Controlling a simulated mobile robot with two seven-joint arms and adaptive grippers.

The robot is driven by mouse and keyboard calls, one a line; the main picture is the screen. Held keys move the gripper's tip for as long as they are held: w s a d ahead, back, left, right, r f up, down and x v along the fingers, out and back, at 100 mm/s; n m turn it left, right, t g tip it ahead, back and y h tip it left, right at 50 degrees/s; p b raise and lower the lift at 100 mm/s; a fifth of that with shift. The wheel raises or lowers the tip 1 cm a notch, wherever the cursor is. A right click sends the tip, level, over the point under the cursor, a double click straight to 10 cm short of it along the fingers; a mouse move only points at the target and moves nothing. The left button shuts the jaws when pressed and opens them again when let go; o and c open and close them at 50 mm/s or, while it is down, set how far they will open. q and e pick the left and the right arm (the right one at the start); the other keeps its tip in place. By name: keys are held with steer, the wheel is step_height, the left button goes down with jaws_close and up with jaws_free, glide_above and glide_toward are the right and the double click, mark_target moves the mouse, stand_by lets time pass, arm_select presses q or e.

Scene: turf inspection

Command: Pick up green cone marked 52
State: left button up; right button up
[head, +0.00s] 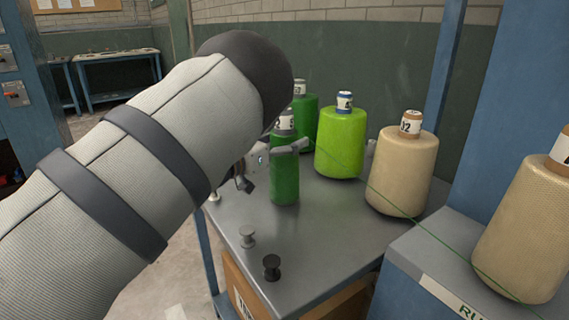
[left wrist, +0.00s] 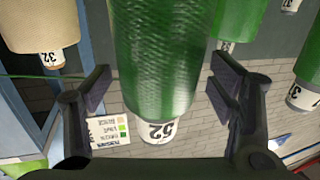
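The green cone marked 52 (left wrist: 155,60) fills the middle of the left wrist view, which shows the scene upside down. Its white label (left wrist: 155,131) reads 52. My left gripper (left wrist: 163,80) is open, with one finger on each side of this cone and narrow gaps visible between fingers and cone. In the head view, the dark green cone (head: 285,180) stands upright on the grey metal table (head: 325,245). My left gripper (head: 272,155) is at its upper part, and my left arm hides much of the gripper. My right gripper is not in view.
Behind stands another dark green cone (head: 307,112). To the right are a lime green cone (head: 340,145) and a beige cone (head: 402,175). Another beige cone (head: 525,235) sits on a blue stand. Small grey (head: 247,237) and black (head: 271,267) spools stand near the table's front.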

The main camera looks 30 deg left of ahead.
arm_select(q)
steer(key=c, duration=1.7)
